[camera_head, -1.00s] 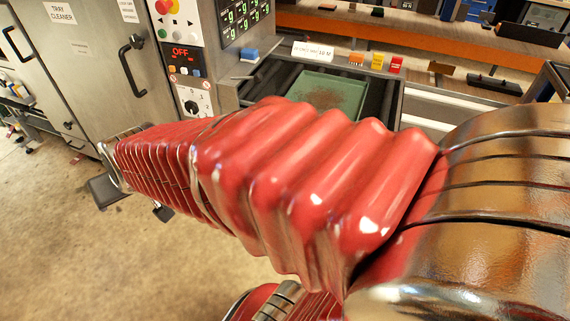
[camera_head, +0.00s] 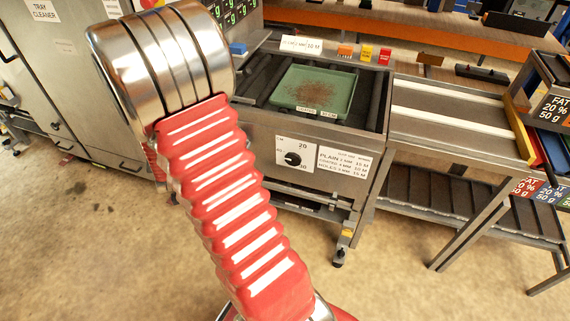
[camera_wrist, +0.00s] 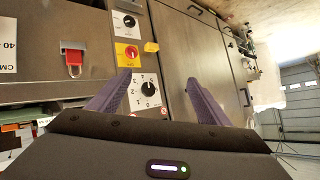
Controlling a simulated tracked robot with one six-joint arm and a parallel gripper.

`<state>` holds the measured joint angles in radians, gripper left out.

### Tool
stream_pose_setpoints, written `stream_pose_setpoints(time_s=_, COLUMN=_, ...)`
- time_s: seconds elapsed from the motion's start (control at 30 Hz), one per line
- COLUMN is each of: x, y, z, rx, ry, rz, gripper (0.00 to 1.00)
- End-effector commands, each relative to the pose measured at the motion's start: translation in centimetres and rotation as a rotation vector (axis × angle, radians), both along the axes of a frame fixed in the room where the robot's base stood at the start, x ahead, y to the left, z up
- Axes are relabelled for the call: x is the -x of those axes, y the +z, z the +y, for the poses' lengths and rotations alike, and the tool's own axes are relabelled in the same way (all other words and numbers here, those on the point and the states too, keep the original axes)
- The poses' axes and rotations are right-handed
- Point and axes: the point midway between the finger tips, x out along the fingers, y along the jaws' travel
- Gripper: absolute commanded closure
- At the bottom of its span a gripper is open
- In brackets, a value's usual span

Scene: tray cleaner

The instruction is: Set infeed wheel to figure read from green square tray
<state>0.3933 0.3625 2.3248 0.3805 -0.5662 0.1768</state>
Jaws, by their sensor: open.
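The green square tray (camera_head: 283,98) lies level on the infeed rollers in the head view, brown crumbs on its middle. Two small labels sit at its front edge; their print is too small to read surely. A black wheel (camera_head: 293,159) on a white plate is below the tray, with 20 and 30 marked around it; I cannot tell its exact setting. My gripper (camera_wrist: 157,78) is open and empty in the wrist view, purple fingers apart before a panel with a black knob (camera_wrist: 148,88). In the head view my arm hides the gripper.
A printed card (camera_head: 343,163) beside the wheel lists plain, coated and holes lines. The wrist view shows a red padlock (camera_wrist: 73,62) and a yellow-plated switch (camera_wrist: 128,54). Floor in front is clear.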

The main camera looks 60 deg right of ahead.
Motion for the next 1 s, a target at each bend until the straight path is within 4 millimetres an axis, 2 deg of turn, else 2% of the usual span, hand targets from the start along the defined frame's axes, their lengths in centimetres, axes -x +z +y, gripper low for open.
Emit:
stream_pose_setpoints(time_s=0.03, x=0.4, y=-1.4, z=-1.3, rx=0.008, ry=-0.035, rz=-0.003, gripper=0.29)
stream_pose_setpoints(time_s=0.27, x=2.7, y=-5.7, z=-6.9, rx=0.075, ry=-0.191, rz=-0.046, gripper=0.29)
stream_pose_setpoints(time_s=0.5, x=6.9, y=-10.2, z=-11.7, rx=0.170, ry=-0.342, rz=-0.076, gripper=0.29)
stream_pose_setpoints(time_s=0.8, x=13.8, y=-15.2, z=-15.9, rx=0.318, ry=-0.503, rz=-0.088, gripper=0.29)
stream_pose_setpoints(time_s=1.0, x=19.0, y=-18.0, z=-17.2, rx=0.432, ry=-0.587, rz=-0.083, gripper=0.29)
